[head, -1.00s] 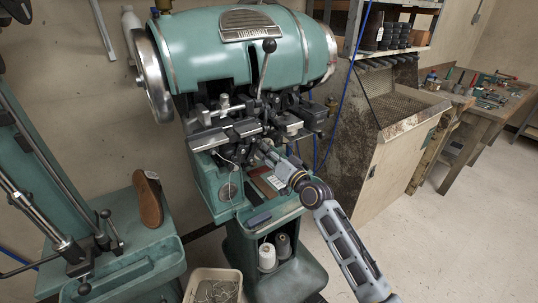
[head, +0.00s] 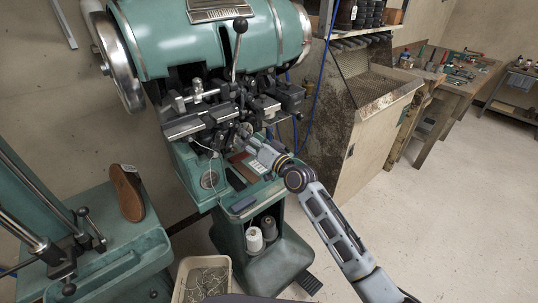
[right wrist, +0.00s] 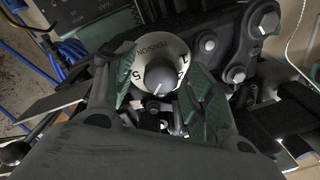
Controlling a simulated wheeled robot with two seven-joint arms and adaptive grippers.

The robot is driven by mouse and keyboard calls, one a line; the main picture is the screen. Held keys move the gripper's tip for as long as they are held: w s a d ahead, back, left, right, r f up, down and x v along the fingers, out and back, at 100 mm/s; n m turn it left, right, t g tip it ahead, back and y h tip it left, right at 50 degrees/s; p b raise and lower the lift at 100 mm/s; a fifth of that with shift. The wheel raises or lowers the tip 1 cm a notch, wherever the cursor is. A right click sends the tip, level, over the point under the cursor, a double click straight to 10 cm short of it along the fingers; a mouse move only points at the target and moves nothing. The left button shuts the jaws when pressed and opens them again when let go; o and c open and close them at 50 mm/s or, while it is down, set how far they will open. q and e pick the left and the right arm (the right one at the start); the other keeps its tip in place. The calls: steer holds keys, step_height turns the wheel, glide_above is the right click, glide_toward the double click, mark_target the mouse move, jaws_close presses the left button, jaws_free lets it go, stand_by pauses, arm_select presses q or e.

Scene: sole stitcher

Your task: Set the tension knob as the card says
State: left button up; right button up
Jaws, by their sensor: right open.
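The tension knob (right wrist: 160,78) is a dark round knob with a white mark, on a pale dial plate (right wrist: 150,52) lettered TENSION with numbers around it. In the right wrist view the mark points toward the bottom of the picture; its exact setting is unclear. My right gripper (right wrist: 160,98) is open, with one green-padded finger on each side of the knob; I cannot tell if they touch it. In the head view the right gripper (head: 252,145) is at the front of the green stitching machine (head: 180,45). A small pale card-like item (head: 257,167) lies below it, its writing unreadable. My left gripper is not in view.
Metal brackets and bolts crowd the knob in the right wrist view. A brown sole (head: 127,192) stands on the green machine at left. Thread cones (head: 254,240) sit in the pedestal and a bin (head: 182,284) stands on the floor. Floor at right is clear.

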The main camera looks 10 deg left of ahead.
steer(key=v, duration=1)
steer(key=shift+s+d, duration=0.3)
stand_by(0.4)
